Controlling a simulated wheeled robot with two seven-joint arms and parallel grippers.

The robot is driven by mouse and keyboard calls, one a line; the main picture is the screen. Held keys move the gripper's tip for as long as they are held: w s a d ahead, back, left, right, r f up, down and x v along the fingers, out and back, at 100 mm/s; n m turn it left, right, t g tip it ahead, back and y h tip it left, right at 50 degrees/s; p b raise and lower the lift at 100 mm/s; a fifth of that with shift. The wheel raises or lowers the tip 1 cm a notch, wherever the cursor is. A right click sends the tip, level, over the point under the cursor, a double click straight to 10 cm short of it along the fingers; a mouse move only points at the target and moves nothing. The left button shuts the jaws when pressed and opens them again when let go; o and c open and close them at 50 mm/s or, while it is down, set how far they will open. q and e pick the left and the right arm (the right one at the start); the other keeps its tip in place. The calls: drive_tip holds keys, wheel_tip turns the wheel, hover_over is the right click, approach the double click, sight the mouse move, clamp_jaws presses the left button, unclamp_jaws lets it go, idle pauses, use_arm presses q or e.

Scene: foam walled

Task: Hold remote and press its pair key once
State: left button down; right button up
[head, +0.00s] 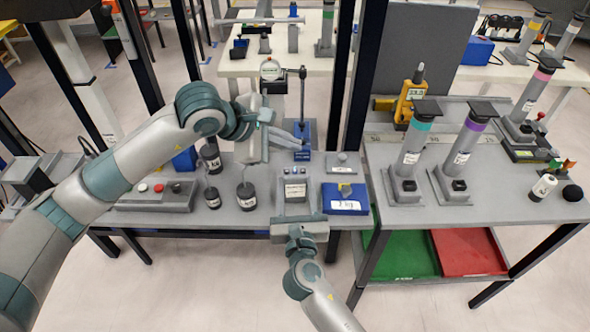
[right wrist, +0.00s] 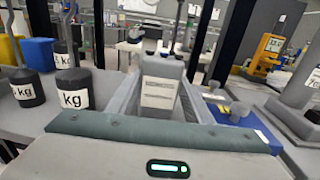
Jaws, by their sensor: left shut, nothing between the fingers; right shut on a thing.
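The remote, a small grey block with a white label of dark text lines (head: 296,191), is at the front edge of the grey bench. It also shows in the right wrist view (right wrist: 160,88), upright between the fingers, with small dark spots near its top. My right gripper (head: 295,184) is shut on it from the front. My left gripper (head: 298,140) is shut and empty, farther back, above the bench and beyond the remote. I cannot make out the pair key; the key markings are too small to read.
Black kg weights (head: 246,196) stand left of the remote. A blue-based stand (head: 303,130) is behind, close to my left gripper. A button panel (head: 155,194) is at the left. Grey posts (head: 412,150) stand on the right table.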

idle(0.4)
drive_tip(key=o, duration=1.2)
drive_tip(key=s, duration=1.2)
drive_tip(key=shift+d, duration=0.4)
